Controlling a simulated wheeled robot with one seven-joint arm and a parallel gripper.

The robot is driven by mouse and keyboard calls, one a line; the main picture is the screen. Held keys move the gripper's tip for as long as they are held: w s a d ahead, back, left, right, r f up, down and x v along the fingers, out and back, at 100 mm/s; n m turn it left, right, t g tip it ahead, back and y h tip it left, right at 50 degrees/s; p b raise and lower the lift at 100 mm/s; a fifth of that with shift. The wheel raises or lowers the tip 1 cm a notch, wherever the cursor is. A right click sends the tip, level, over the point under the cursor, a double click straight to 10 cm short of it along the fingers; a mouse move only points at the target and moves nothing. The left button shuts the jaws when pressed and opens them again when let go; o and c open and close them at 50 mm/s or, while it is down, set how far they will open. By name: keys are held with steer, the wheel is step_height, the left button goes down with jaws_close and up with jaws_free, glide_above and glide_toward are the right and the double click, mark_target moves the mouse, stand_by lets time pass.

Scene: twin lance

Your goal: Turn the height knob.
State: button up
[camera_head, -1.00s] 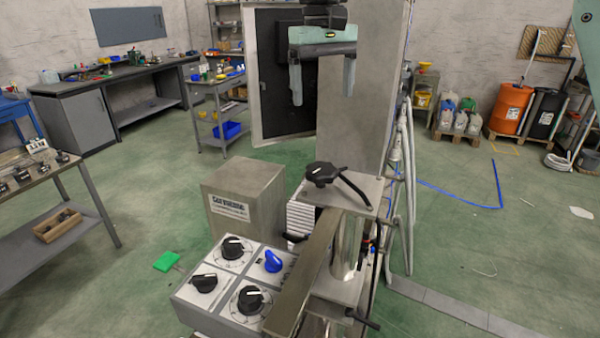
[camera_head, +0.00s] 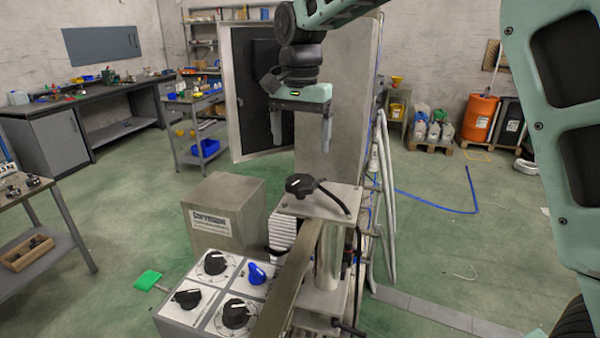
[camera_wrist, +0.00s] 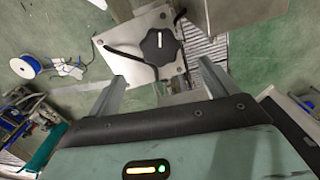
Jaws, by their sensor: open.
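A black lobed knob (camera_head: 300,184) with a white mark sits on a square metal plate (camera_head: 338,195) on top of a metal column. A dark curved lever reaches right from beside it. No label shows which knob is the height knob. My gripper (camera_head: 302,146) is open and empty, pointing down above this knob, apart from it. In the wrist view, the knob (camera_wrist: 158,47) lies beyond and roughly between the two open fingers (camera_wrist: 160,76). A control panel (camera_head: 190,322) at lower left carries black dials, one being this dial (camera_head: 237,313), and a blue knob (camera_head: 257,273).
A metal box (camera_head: 228,205) stands left of the column. A tall grey cabinet (camera_head: 345,90) stands behind my gripper. Pale pipes (camera_head: 388,190) run beside the column on the right.

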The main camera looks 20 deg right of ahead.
mark_target(301, 180)
step_height(301, 180, down, 9)
steer(key=shift+f+p, duration=0.2)
steer(key=shift+p, duration=0.8)
steer(key=shift+c, duration=0.4)
steer(key=c, duration=0.9)
